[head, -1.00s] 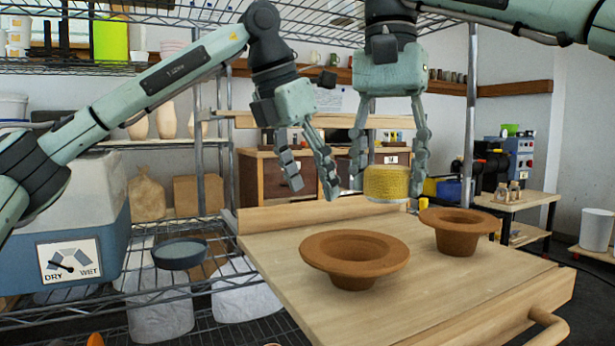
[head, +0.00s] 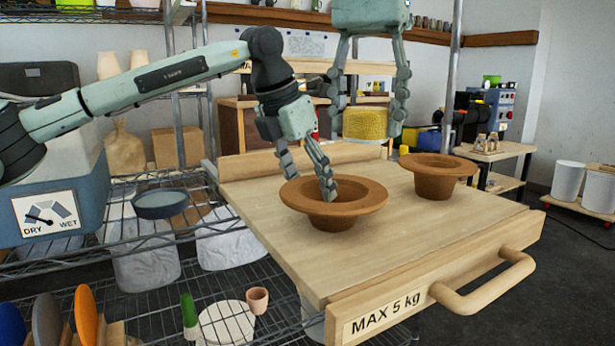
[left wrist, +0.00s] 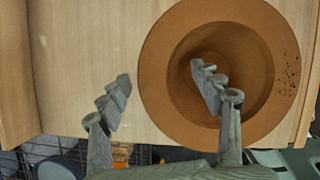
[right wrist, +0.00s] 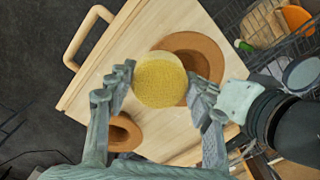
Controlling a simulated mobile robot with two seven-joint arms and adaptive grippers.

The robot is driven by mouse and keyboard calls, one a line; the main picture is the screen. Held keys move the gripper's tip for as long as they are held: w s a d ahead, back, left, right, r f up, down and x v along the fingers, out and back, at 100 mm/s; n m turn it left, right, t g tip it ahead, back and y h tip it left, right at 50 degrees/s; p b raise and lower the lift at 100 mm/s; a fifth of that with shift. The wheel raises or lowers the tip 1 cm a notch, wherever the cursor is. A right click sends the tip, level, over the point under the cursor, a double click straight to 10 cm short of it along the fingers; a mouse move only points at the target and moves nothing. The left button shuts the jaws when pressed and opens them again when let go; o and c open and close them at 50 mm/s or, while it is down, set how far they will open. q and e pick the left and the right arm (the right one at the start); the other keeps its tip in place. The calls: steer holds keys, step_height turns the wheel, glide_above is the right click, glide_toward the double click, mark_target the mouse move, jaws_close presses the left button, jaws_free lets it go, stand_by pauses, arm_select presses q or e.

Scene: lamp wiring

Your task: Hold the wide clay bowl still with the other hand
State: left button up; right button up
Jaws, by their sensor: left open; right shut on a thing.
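The wide clay bowl (head: 360,196), brown with a broad flat rim, stands upright on the wooden board (head: 440,230). It also shows in the left wrist view (left wrist: 165,75). My left gripper (head: 306,182) is open at the bowl's left side; one finger is inside the bowl's hollow and the other is outside its rim. In the left wrist view, the left gripper (left wrist: 165,85) straddles the wall without closing on it. My right gripper (head: 368,112) is shut on a yellow sponge (head: 365,124), held above the board behind the bowl. The right wrist view shows the sponge (right wrist: 159,80) between the fingertips.
A second, smaller brown clay bowl (head: 436,180) stands on the board to the right. A wire shelf (head: 215,250) lies left of the board with a dark dish (head: 160,204). A handle (head: 485,285) sticks out at the board's front.

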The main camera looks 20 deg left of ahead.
arm_select(q)
steer(key=shift+c, duration=0.4)
jaws_close()
steer(key=shift+c, duration=2.3)
jaws_free()
steer(key=c, duration=0.8)
